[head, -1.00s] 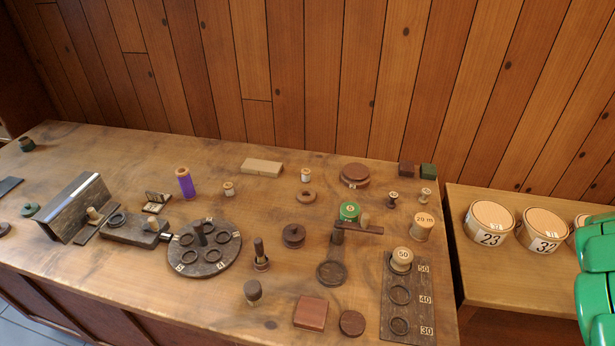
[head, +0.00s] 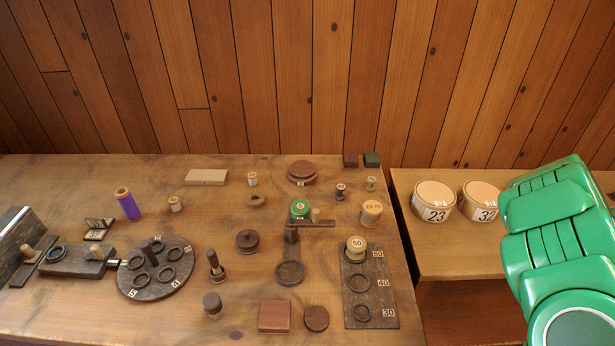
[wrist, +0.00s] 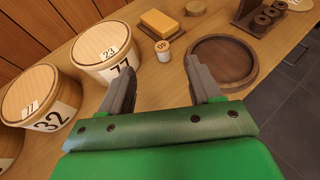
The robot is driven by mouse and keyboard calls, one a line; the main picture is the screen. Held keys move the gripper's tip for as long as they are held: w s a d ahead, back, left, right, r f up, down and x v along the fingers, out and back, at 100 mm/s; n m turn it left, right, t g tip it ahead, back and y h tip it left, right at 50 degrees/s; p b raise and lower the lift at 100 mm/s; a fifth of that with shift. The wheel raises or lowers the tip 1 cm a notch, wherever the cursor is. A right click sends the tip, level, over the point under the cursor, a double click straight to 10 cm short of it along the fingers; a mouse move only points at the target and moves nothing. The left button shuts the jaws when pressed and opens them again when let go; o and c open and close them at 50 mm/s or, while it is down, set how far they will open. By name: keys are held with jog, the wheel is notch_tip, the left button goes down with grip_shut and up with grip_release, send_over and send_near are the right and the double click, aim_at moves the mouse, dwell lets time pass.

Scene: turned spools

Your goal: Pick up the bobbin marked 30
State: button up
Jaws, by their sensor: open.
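A small pale bobbin (wrist: 162,50) with a number on its label stands on the wooden side table in the wrist view. The number looks like 30, but it is too small to be sure. My gripper (wrist: 158,76) is open and empty, its two dark fingers apart, with the bobbin beyond them. In the head view a dark board (head: 369,324) has ring slots labelled 50, 40 and 30. A bobbin marked 50 (head: 356,244) sits at the 50 slot; the 40 and 30 slots are empty.
A bobbin marked 20 m (head: 372,211) stands on the crowded bench.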

notch_tip(320, 180, up, 10)
jog(key=w+a+f+n+t+y, duration=0.25)
jog(key=w+a+n+y, duration=0.35)
jog(key=w+a, duration=1.3)
jog(key=w+a+n+g+y, duration=0.1)
jog(key=w+a+n+y, duration=0.4)
jog(key=a, duration=0.8)
jog(key=w+a+g+y, duration=0.1)
jog(key=w+a+y, duration=0.35)
jog(key=a, duration=0.85)
notch_tip(320, 180, up, 2)
jog(key=n+g+y, duration=0.5)
jog(key=n+g, duration=0.8)
jog(key=n, duration=0.2)
send_over(248, 184)
jog(key=d, duration=0.3)
notch_tip(248, 184, down, 4)
jog(key=shift+f, duration=2.6)
jog(key=a+f, duration=0.2)
jog(key=f, duration=0.1)
jog(key=shift+a+f, duration=0.25)
jog(key=shift+a, duration=0.15)
jog(key=shift+s, duration=0.1)
jog(key=c, duration=1)
